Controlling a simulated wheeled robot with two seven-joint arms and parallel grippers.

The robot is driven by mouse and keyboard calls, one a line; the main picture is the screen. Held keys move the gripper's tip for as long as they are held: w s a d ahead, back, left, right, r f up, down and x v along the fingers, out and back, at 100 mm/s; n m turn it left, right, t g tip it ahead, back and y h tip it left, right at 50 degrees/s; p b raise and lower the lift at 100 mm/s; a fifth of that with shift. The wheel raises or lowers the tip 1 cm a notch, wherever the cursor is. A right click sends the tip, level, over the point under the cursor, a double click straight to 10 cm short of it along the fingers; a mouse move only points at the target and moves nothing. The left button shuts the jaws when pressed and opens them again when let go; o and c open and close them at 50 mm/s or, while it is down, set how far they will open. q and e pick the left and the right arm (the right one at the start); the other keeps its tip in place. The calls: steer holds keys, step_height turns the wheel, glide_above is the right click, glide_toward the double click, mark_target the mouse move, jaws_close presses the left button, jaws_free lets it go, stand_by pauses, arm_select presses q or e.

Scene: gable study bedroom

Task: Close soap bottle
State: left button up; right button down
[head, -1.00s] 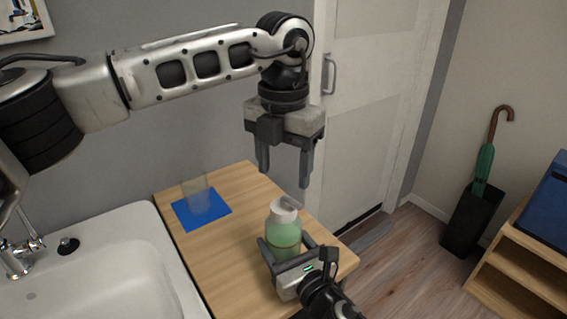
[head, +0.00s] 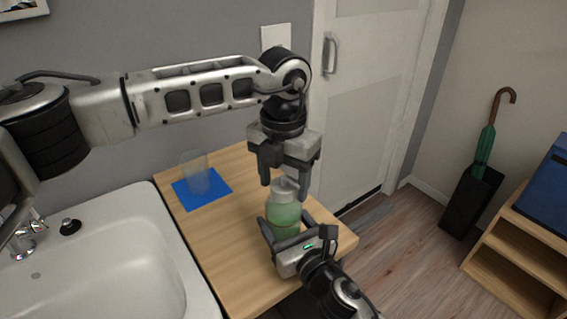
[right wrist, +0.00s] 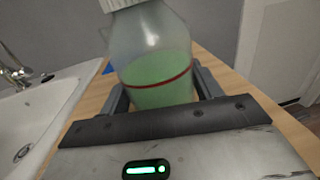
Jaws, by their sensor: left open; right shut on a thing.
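The soap bottle (head: 284,212) holds green liquid and stands upright on the wooden counter. Its white cap (head: 285,186) is on top, and I cannot tell how tightly it sits. My right gripper (head: 285,236) is shut around the bottle's lower body, and the right wrist view shows the bottle (right wrist: 152,60) between its fingers, with the white cap (right wrist: 120,4) cut off at the top edge. My left gripper (head: 285,190) points down from above, open, with its fingertips on either side of the cap. Whether the fingers touch the cap is unclear.
A clear glass (head: 196,172) stands on a blue mat (head: 215,188) on the wooden counter (head: 222,240). A white sink (head: 110,265) is at the left. A door (head: 365,100), an umbrella stand (head: 468,205) and a wooden shelf (head: 515,250) are at the right.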

arm_select(q)
steer(key=shift+f, duration=0.25)
steer(key=c, duration=1)
steer(key=shift+m, duration=0.9)
steer(key=o, duration=1.2)
steer(key=shift+r, duration=0.15)
step_height(320, 180, up, 12)
steer(key=shift+f, duration=0.1)
